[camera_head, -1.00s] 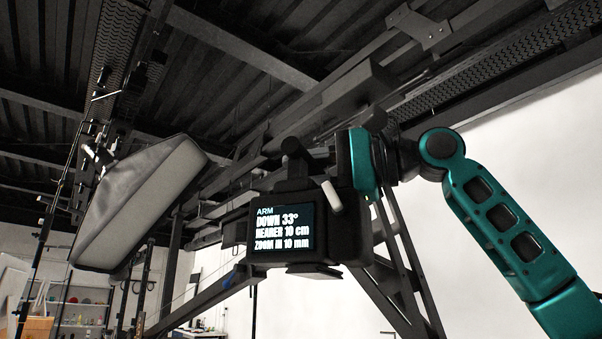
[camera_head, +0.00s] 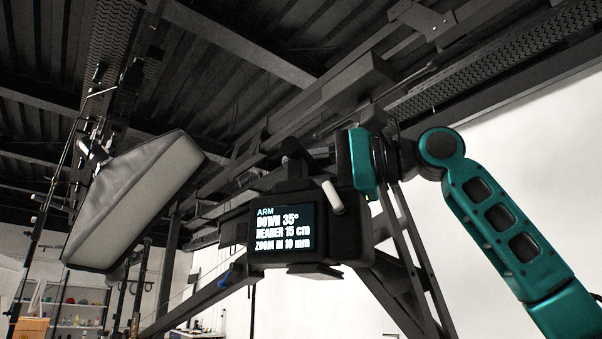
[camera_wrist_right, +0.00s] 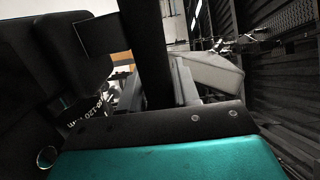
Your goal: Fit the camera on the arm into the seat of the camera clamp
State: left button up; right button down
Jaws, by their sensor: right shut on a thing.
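A black camera (camera_head: 345,235) hangs in the air in the middle of the head view. Its lit screen (camera_head: 283,228) reads "ARM, DOWN 35°, NEARER 15 cm, ZOOM IN 10 mm". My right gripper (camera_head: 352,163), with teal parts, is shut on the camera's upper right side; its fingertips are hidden. In the right wrist view the camera's dark body (camera_wrist_right: 72,50) fills the left, with lens lettering upside down, and the teal gripper body lies along the bottom. I cannot make out the camera clamp or its seat. My left gripper is not in view.
A grey softbox light (camera_head: 135,205) stands at the left; it also shows in the wrist view (camera_wrist_right: 212,72). Dark truss beams (camera_head: 400,250) run behind the camera. Shelves (camera_head: 80,308) stand far off at lower left. The white wall (camera_head: 530,180) at the right is bare.

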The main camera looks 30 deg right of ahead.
jog(key=shift+s+d+f+b, duration=0.1)
jog(key=shift+s+f+b, duration=0.05)
jog(key=shift+f+b, duration=2.4)
jog(key=shift+f, duration=0.15)
jog(key=shift+p, duration=0.45)
